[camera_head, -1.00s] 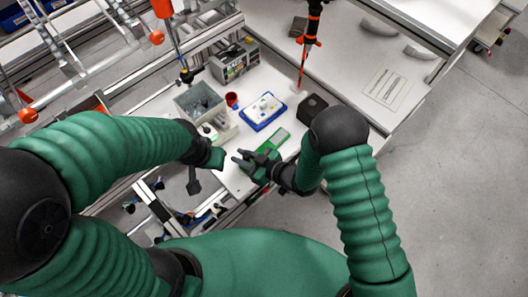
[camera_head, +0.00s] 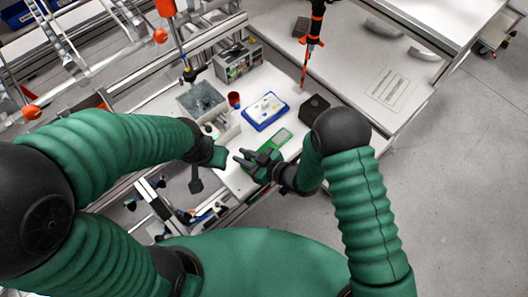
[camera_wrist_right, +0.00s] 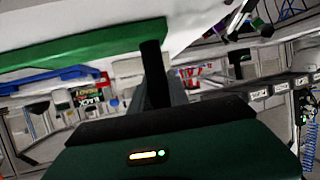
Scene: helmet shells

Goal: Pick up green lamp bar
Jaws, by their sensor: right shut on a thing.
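The green lamp bar (camera_head: 275,140) is at the front edge of the white table, just beyond my right gripper (camera_head: 243,160). Its near end is hidden by the gripper. In the right wrist view the bar (camera_wrist_right: 80,46) runs large from the left edge to the dark finger of my right gripper (camera_wrist_right: 154,72). The right gripper is shut on the bar. My left gripper (camera_head: 208,170) is to the left of it, apart from the bar; its jaws are not clear.
A blue-rimmed tray (camera_head: 266,110) with small white parts, a red cup (camera_head: 233,99), a grey bin (camera_head: 201,100) and a black box (camera_head: 314,107) stand close by. An orange and black tool (camera_head: 313,42) hangs above. The table's right side is mostly clear.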

